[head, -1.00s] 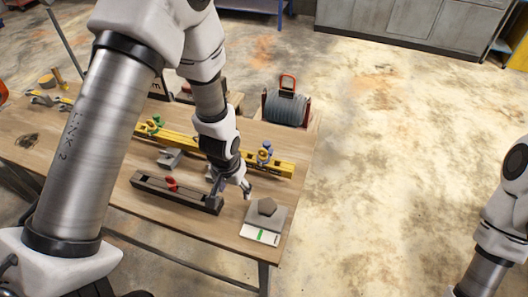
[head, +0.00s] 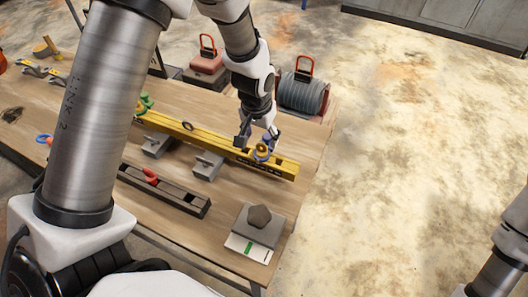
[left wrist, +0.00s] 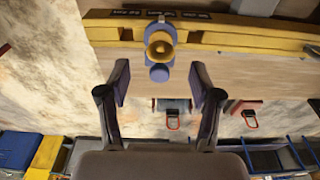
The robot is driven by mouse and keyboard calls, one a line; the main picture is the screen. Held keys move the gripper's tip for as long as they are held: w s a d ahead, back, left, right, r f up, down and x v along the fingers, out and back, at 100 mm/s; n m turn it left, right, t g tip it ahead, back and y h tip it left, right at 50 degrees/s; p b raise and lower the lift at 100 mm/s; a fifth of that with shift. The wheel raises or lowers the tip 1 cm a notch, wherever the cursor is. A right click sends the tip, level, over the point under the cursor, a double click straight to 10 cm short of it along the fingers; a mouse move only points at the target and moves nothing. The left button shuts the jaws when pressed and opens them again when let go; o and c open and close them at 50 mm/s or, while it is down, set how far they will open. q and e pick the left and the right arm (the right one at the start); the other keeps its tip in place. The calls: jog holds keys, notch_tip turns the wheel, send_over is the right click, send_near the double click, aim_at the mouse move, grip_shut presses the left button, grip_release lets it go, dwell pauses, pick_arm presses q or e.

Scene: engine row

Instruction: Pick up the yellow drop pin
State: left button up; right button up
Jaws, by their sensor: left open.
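The yellow drop pin (head: 262,150) stands near the right end of a long yellow beam (head: 215,143) on the wooden table, with blue parts around it. In the left wrist view the yellow pin (left wrist: 160,46) shows at the top centre, with blue above and below it. My left gripper (head: 257,139) is open, with its fingers at the pin in the head view. In the left wrist view the open fingers (left wrist: 160,82) lie to either side of the pin's line, apart from it. My right gripper is out of view; only part of my right arm shows.
A dark rail with a red piece (head: 150,176) lies nearer on the table. Grey blocks (head: 208,165) stand by the beam. A grey pad holding a brown lump (head: 259,217) is near the right edge. A grey drum with a red handle (head: 303,93) stands behind.

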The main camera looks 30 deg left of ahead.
aim_at(261, 144)
pick_arm(q)
jog(key=f+p, duration=0.1)
jog(key=f, duration=0.1)
jog(key=f+p, duration=0.1)
jog(key=f, duration=0.1)
jog(key=shift+w+a+f, duration=0.1)
jog(key=shift+w+f, duration=0.1)
jog(key=shift+f, duration=0.2)
jog(key=shift+w+f, duration=0.15)
jog(key=shift+f, duration=0.1)
jog(key=c, duration=0.6)
grip_shut()
